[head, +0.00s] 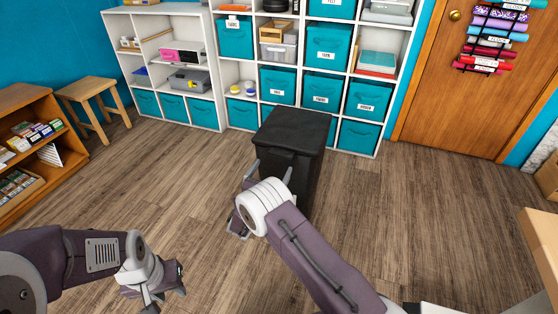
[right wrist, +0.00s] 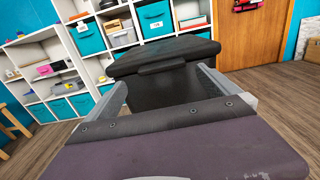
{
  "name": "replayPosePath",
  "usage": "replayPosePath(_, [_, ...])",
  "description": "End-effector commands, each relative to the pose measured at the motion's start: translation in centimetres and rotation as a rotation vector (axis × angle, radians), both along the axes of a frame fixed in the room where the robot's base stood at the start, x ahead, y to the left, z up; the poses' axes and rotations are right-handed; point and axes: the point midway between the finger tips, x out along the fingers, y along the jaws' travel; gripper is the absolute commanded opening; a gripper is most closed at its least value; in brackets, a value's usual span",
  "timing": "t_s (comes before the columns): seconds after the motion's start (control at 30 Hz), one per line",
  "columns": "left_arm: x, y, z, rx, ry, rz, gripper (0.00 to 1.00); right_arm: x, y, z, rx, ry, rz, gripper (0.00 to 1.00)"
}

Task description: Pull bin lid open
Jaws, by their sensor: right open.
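The black bin (head: 303,178) stands on the wood floor in front of the shelves. Its lid (head: 296,127) looks shut in the head view. In the right wrist view the lid (right wrist: 165,54) has a dark handle lip (right wrist: 163,67) along its front edge. My right gripper (head: 270,172) is at the front of the bin, its fingers open and spread. In the right wrist view my right gripper (right wrist: 162,90) has nothing between its fingers, and the lip lies just beyond them. My left gripper (head: 160,294) hangs low at the left, away from the bin; its jaw opening is unclear.
White shelves (head: 225,60) with teal bins stand behind the bin. A wooden stool (head: 88,92) and a brown bookcase (head: 25,110) are at the left. A wooden door (head: 470,95) is at the back right. The floor (head: 420,210) right of the bin is clear.

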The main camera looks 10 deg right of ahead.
Motion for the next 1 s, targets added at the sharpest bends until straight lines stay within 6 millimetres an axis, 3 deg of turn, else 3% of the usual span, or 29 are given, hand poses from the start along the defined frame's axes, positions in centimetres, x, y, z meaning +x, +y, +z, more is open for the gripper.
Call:
replayPosePath(0.33, [0.0, 0.0, -2.9, 0.000, 0.001, 0.000, 0.36, 5.6, -4.0, -0.3, 0.001, -0.003, -0.006, 1.00])
replayPosePath(0.7, [0.0, 0.0, -3.0, 0.000, 0.001, 0.000, 0.36, 6.7, -4.6, 0.0, -0.001, -0.001, -0.003, 1.00])
replayPosePath(0.77, [0.0, 0.0, -3.0, 0.000, 0.001, 0.000, 0.36, 6.7, -4.6, 0.0, -0.001, -0.001, -0.003, 0.89])
replayPosePath(1.0, [0.0, 0.0, -3.0, 0.000, 0.001, 0.000, 0.36, 6.6, -4.6, 0.0, -0.001, -0.001, -0.003, 0.22])
